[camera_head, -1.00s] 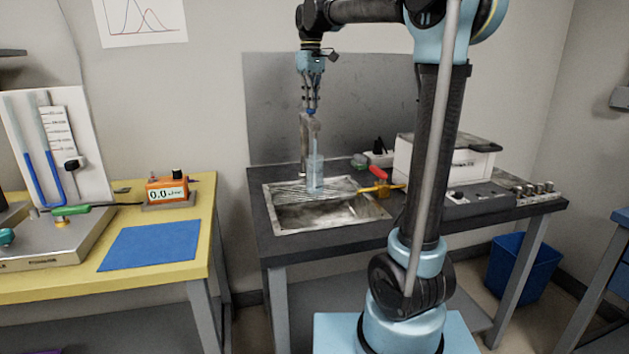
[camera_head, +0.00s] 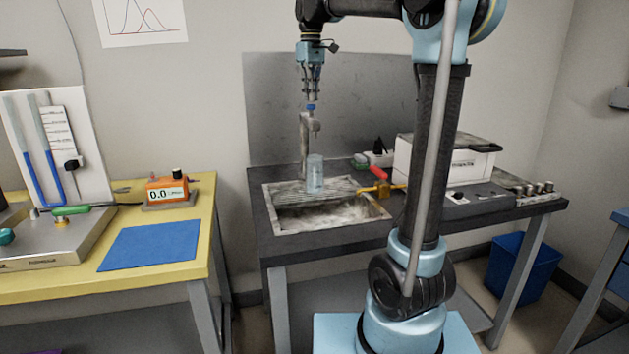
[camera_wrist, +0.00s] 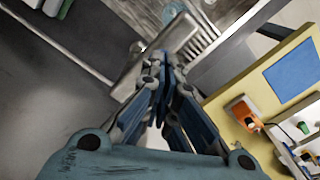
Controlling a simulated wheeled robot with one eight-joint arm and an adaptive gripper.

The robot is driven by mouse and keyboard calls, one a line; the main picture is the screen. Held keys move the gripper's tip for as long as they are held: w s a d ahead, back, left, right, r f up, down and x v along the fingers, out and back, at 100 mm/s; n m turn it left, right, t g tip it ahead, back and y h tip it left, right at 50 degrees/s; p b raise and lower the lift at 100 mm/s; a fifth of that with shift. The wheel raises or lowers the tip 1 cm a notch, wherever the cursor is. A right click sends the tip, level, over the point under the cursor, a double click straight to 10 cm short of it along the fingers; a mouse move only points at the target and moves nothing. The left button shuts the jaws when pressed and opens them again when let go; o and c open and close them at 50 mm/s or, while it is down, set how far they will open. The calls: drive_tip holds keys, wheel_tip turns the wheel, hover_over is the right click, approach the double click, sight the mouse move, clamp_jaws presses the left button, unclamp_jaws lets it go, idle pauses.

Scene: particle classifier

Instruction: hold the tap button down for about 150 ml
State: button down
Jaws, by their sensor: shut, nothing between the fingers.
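No stream shows between spout and beaker. My gripper (camera_head: 311,94) points down just above the button, with a small gap seeming to show between them. In the wrist view the fingers of my gripper (camera_wrist: 160,75) are together and empty, and they hide the button.
A white box-shaped instrument (camera_head: 430,163) and an orange-yellow fitting (camera_head: 378,189) are right of the sink. The yellow bench (camera_head: 120,285) at left holds an orange meter (camera_head: 167,190) and a blue mat (camera_head: 150,245). A grey panel (camera_head: 370,100) stands behind the tap.

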drive_tip(key=shift+r, duration=2.3)
drive_tip(key=shift+f, duration=2)
drive_tip(key=shift+f, duration=0.3)
drive_tip(key=shift+f, duration=0.4)
